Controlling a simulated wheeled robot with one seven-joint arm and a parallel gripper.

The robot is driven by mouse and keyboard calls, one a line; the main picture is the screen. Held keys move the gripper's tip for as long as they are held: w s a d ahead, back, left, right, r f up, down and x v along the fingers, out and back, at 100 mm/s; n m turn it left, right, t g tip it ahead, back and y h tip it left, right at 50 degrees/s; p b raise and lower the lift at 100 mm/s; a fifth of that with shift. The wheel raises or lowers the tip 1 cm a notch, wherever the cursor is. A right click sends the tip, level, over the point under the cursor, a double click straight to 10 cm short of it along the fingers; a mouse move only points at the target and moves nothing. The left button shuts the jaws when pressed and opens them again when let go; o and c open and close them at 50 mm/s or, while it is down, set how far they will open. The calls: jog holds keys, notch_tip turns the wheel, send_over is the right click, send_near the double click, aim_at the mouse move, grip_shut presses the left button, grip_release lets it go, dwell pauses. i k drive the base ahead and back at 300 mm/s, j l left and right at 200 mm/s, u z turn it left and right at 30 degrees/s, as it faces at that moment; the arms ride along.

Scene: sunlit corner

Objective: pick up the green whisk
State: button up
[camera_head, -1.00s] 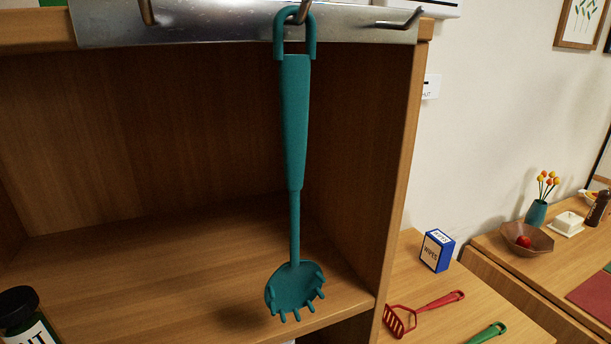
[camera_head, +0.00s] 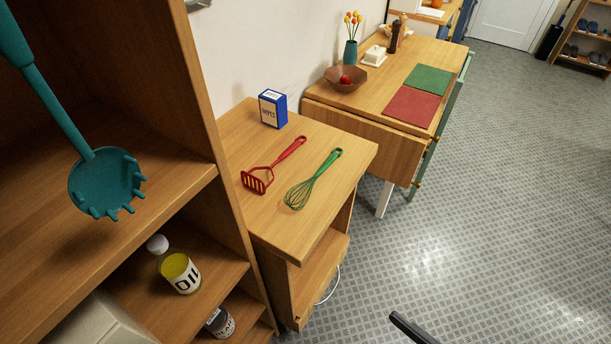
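The green whisk (camera_head: 314,180) lies flat on the top of a small wooden cabinet (camera_head: 330,224). Its wire loops point to the lower left and its handle to the upper right, near the cabinet's right side. A red masher (camera_head: 273,167) lies to its left, roughly parallel and apart from it. Nothing covers the whisk. I cannot make out my gripper in this view.
A blue and white box (camera_head: 272,108) stands at the cabinet's back. A wooden shelf unit (camera_head: 215,130) with a hanging teal utensil (camera_head: 108,184) and an oil bottle (camera_head: 180,270) is at left. A dark bar (camera_head: 412,328) shows at the bottom. Floor at right is clear.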

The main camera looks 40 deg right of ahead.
aim_at(334, 155)
jog(key=i+l+u, duration=0.2)
jog(key=l, duration=0.15)
jog(key=l+u, duration=0.2)
jog(key=l, duration=0.2)
jog(key=i+l+u, duration=0.15)
jog(key=l, duration=0.25)
